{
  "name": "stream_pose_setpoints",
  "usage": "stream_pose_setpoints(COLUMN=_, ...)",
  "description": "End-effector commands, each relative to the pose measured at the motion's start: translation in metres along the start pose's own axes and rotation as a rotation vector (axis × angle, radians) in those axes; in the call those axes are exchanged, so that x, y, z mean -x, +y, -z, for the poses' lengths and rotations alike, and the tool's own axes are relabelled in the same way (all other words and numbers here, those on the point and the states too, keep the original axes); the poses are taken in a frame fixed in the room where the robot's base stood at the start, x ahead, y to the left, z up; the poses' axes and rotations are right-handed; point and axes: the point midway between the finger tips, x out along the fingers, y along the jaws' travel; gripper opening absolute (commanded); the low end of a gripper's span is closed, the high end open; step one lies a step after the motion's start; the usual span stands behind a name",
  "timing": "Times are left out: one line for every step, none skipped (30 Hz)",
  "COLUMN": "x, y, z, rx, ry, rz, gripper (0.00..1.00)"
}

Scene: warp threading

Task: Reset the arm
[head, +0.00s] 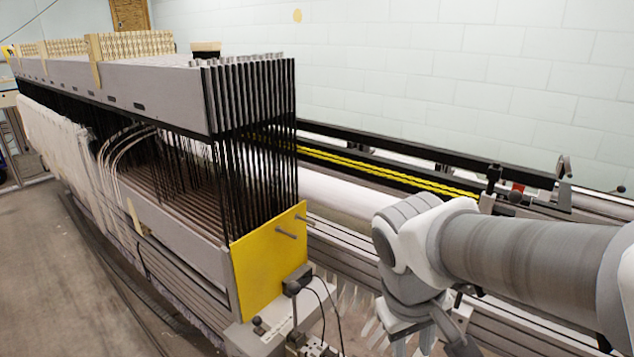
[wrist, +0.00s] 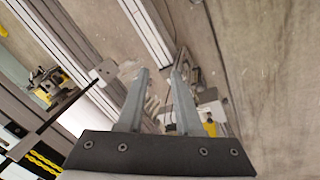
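My arm reaches in from the right of the head view, with its wrist bent down in front of the loom. My gripper (wrist: 158,88) shows in the wrist view with its two grey fingers apart and nothing between them. In the head view the hand is partly cut off at the bottom edge and its fingers cannot be made out clearly. The loom's heddle frames (head: 150,90) stand to the left of my arm, apart from it.
A yellow end plate (head: 268,262) with two short pegs faces my arm. A long rail with a yellow strip (head: 370,168) runs behind the arm. Cables hang by a small block (head: 300,280) below the plate. Bare floor (head: 70,270) lies at the left.

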Motion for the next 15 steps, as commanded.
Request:
stream_pose_setpoints(x=0.009, y=0.004, z=-0.005, rx=-0.049, ry=0.046, rz=0.020, gripper=0.34)
stream_pose_setpoints(x=0.013, y=0.004, z=-0.008, rx=-0.074, ry=0.071, rz=0.033, gripper=0.34)
stream_pose_setpoints(x=0.019, y=0.006, z=-0.011, rx=-0.106, ry=0.105, rz=0.049, gripper=0.34)
stream_pose_setpoints(x=0.023, y=0.006, z=-0.013, rx=-0.129, ry=0.130, rz=0.060, gripper=0.34)
stream_pose_setpoints(x=0.027, y=0.007, z=-0.015, rx=-0.152, ry=0.154, rz=0.070, gripper=0.34)
stream_pose_setpoints(x=0.031, y=0.008, z=-0.018, rx=-0.181, ry=0.184, rz=0.083, gripper=0.34)
stream_pose_setpoints(x=0.035, y=0.008, z=-0.020, rx=-0.200, ry=0.208, rz=0.090, gripper=0.34)
stream_pose_setpoints(x=0.039, y=0.009, z=-0.022, rx=-0.219, ry=0.231, rz=0.098, gripper=0.34)
stream_pose_setpoints(x=0.043, y=0.009, z=-0.024, rx=-0.243, ry=0.260, rz=0.108, gripper=0.34)
stream_pose_setpoints(x=0.046, y=0.010, z=-0.026, rx=-0.261, ry=0.281, rz=0.114, gripper=0.34)
stream_pose_setpoints(x=0.049, y=0.010, z=-0.028, rx=-0.278, ry=0.302, rz=0.120, gripper=0.34)
stream_pose_setpoints(x=0.053, y=0.011, z=-0.030, rx=-0.301, ry=0.332, rz=0.126, gripper=0.34)
stream_pose_setpoints(x=0.056, y=0.011, z=-0.031, rx=-0.317, ry=0.354, rz=0.132, gripper=0.34)
stream_pose_setpoints(x=0.059, y=0.011, z=-0.033, rx=-0.333, ry=0.375, rz=0.136, gripper=0.34)
stream_pose_setpoints(x=0.076, y=0.015, z=-0.030, rx=-0.330, ry=0.371, rz=0.138, gripper=0.34)
